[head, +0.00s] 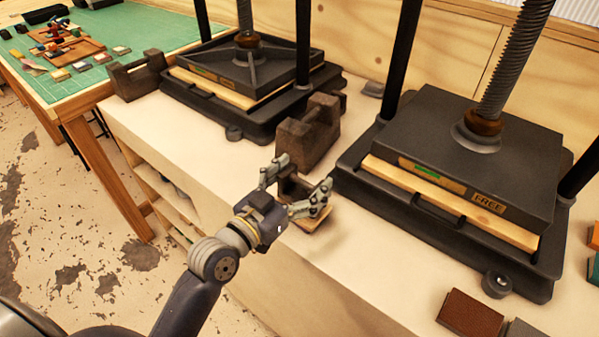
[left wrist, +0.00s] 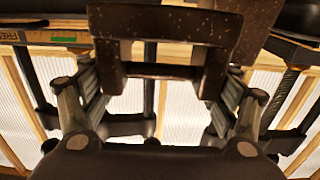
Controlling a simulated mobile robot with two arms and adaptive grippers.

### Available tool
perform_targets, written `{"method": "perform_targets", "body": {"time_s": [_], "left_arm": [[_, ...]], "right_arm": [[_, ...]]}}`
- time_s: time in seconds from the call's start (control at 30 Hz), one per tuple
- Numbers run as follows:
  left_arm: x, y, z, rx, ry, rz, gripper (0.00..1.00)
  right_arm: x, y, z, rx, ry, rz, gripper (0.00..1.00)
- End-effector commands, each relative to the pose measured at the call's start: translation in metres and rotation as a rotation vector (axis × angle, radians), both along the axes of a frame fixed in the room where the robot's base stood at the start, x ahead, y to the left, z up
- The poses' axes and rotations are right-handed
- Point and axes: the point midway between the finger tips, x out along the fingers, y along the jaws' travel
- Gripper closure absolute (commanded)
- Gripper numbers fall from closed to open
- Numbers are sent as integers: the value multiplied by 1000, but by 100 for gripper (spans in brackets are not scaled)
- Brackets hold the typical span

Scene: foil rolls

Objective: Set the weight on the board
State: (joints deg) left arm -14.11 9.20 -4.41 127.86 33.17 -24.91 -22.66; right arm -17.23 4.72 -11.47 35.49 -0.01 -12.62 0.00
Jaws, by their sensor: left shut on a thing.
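A dark iron weight with a handle (head: 292,187) is between the fingers of my left gripper (head: 296,194), which is shut on it. In the left wrist view the weight (left wrist: 165,22) fills the top middle, between the two fingers of the gripper (left wrist: 160,95). A small tan board (head: 313,224) shows just below the weight in the head view. The gripper hides part of both, so I cannot tell whether they touch. My right gripper is not in view.
A rusty weight (head: 308,135) stands just behind the held one. Another weight (head: 136,76) stands at the bench's left end. Two presses, one right (head: 455,150) and one at the back (head: 240,72), flank the space. A brown block (head: 470,314) lies front right. The front bench top (head: 345,270) is clear.

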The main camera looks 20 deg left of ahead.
Motion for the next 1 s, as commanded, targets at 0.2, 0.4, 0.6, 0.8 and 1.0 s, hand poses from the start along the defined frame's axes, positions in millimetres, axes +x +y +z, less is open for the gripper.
{"method": "perform_targets", "body": {"time_s": [0.2,0.4,0.6,0.8,1.0], "left_arm": [[0,0,-8,-5,-14,2,86],[0,1,-8,-4,-14,2,86],[0,0,-15,-1,-2,0,3],[0,0,-15,-1,-2,0,0],[0,0,-15,-1,-3,0,0]], "right_arm": [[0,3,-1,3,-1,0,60],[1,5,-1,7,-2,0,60],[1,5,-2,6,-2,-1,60],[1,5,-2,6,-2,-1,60],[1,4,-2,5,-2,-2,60]]}}
